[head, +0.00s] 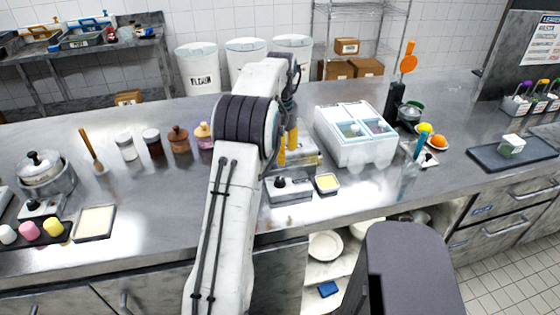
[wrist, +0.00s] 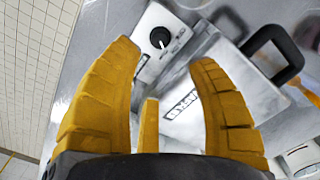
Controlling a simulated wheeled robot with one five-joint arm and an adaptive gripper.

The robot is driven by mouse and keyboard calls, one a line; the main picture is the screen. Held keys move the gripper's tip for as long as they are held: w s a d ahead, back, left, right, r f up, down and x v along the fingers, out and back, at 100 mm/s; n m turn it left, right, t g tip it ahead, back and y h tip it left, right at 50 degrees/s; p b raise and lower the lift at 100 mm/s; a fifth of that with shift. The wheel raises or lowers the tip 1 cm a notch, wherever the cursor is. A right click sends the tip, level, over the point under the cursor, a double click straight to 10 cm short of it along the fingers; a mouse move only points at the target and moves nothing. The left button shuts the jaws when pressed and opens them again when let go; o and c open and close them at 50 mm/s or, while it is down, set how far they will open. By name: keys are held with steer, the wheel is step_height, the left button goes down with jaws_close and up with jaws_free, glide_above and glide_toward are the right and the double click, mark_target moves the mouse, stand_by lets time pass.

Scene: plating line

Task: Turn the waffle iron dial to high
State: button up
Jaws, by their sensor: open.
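The waffle iron (wrist: 182,128) is a light metal body with a partly hidden label, below and beyond my fingers in the wrist view. Its dial (wrist: 159,38) is a round black knob with a white mark, on a pale control panel (wrist: 145,65) with small print. In the head view the dial (head: 280,183) shows at the front of the counter, below my gripper (head: 287,150). My gripper also fills the wrist view (wrist: 163,55), its yellow fingers open and empty. The dial lies beyond the fingertips, apart from them. My arm hides part of the iron in the head view.
A yellow-filled dish (head: 327,183) sits just right of the dial. A white two-lidded container (head: 355,155) stands behind it. A black loop handle (wrist: 275,45) is right of the fingers. Jars (head: 152,142) line the counter to the left. A second dial unit (head: 38,207) is far left.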

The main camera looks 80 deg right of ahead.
mark_target(280, 180)
step_height(280, 180, down, 4)
steer(key=n, duration=0.3)
steer(key=shift+r, duration=0.1)
steer(key=shift+f+p, duration=0.4)
steer(key=shift+f, duration=3.1)
jaws_close()
